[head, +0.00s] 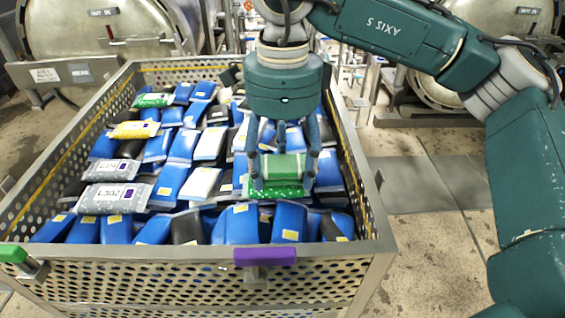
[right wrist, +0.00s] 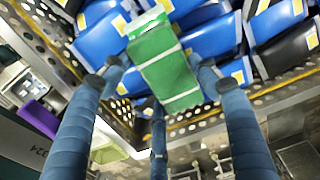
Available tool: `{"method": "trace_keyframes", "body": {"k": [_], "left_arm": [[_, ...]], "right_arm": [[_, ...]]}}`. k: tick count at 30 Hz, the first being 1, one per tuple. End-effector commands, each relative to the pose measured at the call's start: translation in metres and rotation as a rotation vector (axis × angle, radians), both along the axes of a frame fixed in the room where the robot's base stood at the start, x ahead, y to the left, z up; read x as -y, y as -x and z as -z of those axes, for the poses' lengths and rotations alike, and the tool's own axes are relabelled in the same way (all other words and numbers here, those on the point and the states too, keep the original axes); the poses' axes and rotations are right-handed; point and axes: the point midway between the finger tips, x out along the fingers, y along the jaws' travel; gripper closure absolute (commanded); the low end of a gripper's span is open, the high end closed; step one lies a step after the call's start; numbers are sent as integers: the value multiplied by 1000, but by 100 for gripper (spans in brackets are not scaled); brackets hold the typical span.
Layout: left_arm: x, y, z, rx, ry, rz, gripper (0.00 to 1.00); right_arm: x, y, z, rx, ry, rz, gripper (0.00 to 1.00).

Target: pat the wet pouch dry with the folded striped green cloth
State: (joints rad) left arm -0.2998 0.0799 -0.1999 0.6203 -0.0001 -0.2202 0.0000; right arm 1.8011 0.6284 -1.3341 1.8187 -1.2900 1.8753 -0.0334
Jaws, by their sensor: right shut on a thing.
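The folded green cloth (head: 284,167) with pale stripes is held between the fingers of my right gripper (head: 283,175). The gripper points down into the perforated metal basket (head: 160,253). A bright green pouch (head: 277,191) with pale specks, like drops, shows just below the cloth's front edge. The cloth covers the rest of it, and I cannot tell whether the two touch. In the right wrist view the cloth (right wrist: 166,68) lies between the blue-grey fingers. My left gripper is not in view.
Many blue, black and white pouches fill the basket. Grey speckled pouches (head: 112,198), a yellow pouch (head: 135,130) and another green pouch (head: 152,100) lie at the left. The basket has a purple handle (head: 264,257). The floor to the right is clear.

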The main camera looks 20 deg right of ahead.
Motion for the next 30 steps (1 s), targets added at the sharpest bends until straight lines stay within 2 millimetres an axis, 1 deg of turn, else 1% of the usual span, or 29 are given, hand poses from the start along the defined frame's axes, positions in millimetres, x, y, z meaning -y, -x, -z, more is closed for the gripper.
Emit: {"method": "trace_keyframes", "body": {"k": [9,30], "left_arm": [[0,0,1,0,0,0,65],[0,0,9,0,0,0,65]], "right_arm": [[0,0,0,0,0,0,60],[0,0,9,0,0,0,60]]}}
